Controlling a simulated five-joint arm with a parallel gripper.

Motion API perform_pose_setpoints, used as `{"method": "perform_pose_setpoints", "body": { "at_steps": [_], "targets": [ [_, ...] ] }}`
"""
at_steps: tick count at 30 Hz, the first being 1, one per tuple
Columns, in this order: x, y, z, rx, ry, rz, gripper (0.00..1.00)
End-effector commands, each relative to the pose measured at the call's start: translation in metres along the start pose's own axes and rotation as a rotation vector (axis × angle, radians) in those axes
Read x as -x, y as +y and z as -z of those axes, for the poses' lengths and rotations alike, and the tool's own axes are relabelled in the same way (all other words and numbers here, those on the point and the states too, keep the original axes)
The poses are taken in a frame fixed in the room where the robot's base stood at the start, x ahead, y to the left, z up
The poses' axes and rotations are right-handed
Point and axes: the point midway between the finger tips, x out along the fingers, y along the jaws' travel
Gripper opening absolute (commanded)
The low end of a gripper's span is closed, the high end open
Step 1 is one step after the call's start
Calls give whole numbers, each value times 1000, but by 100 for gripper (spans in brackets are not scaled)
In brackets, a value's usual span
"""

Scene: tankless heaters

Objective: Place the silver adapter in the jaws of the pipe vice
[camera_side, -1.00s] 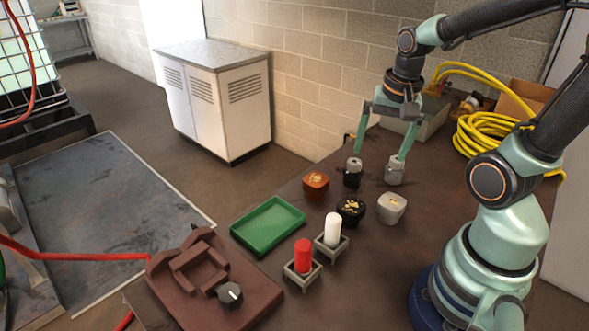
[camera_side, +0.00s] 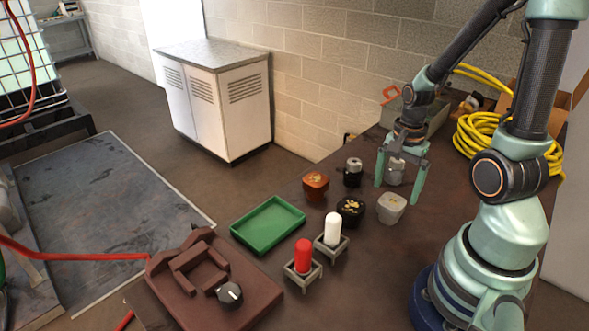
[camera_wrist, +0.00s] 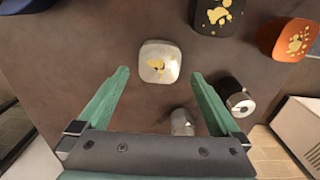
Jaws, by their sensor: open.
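The silver adapter, a small grey metal cylinder (camera_side: 395,174), stands on the brown bench at the right in the side view. It also shows in the wrist view (camera_wrist: 181,123), low between my fingers and partly hidden by the gripper body. My gripper (camera_side: 398,194) points down over it, open, one finger on each side; I cannot tell whether either finger touches it. In the wrist view my gripper (camera_wrist: 160,73) has nothing clamped in it. The brown pipe vice (camera_side: 255,300) sits at the bench's front left, its jaws apart and empty, with a dark knob (camera_side: 230,293).
Near the gripper stand a silver rounded block (camera_side: 391,208), a black one (camera_side: 350,211), an orange one (camera_side: 315,186) and a black cylinder (camera_side: 352,174). A green tray (camera_side: 268,226), a white peg (camera_side: 332,229) and a red peg (camera_side: 303,256) lie between them and the vice.

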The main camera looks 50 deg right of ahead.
Motion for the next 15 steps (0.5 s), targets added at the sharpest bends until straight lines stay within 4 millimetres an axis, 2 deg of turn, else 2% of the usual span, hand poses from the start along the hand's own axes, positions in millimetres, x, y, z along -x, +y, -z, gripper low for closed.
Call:
{"method": "perform_pose_setpoints", "body": {
  "at_steps": [9,15],
  "targets": [
    [-34,2,-5,0,-3,-4,100],
    [-48,1,-4,0,-1,-1,100]
  ]
}}
